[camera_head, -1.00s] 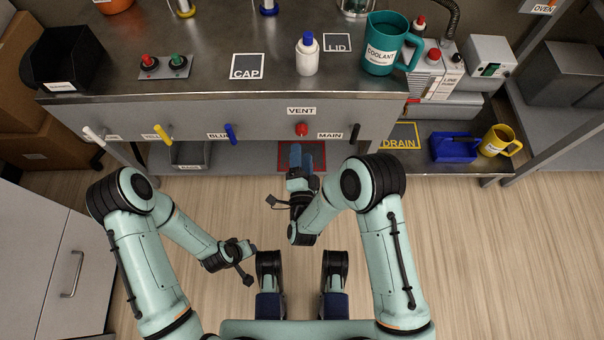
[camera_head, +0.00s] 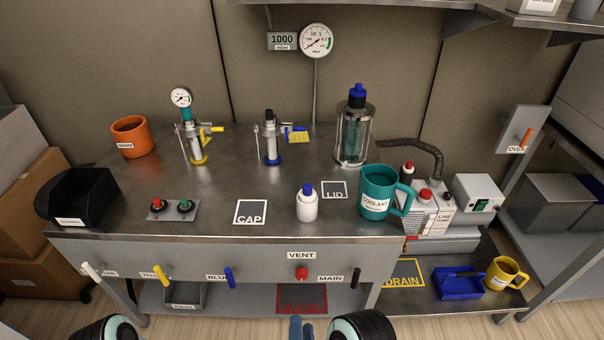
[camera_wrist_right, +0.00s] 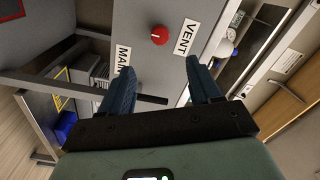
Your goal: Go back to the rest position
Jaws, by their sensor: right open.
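My right gripper (camera_head: 301,327) shows at the bottom edge of the head view, below the front of the bench. In the right wrist view its two blue fingers (camera_wrist_right: 160,72) are apart with nothing between them. Past them are the grey bench front, the red VENT knob (camera_wrist_right: 160,35) and the MAIN label; the fingers look clear of the knob. My left gripper is out of view; only a dark joint of my left arm shows at the bottom left.
The steel bench (camera_head: 110,222) stands ahead, with a white bottle (camera_head: 307,205), teal coolant jug (camera_head: 374,192) and glass vessel (camera_head: 353,135) on top. Valve handles such as the blue one (camera_head: 230,278) stick out in front. A yellow mug (camera_head: 503,274) sits on the low right shelf.

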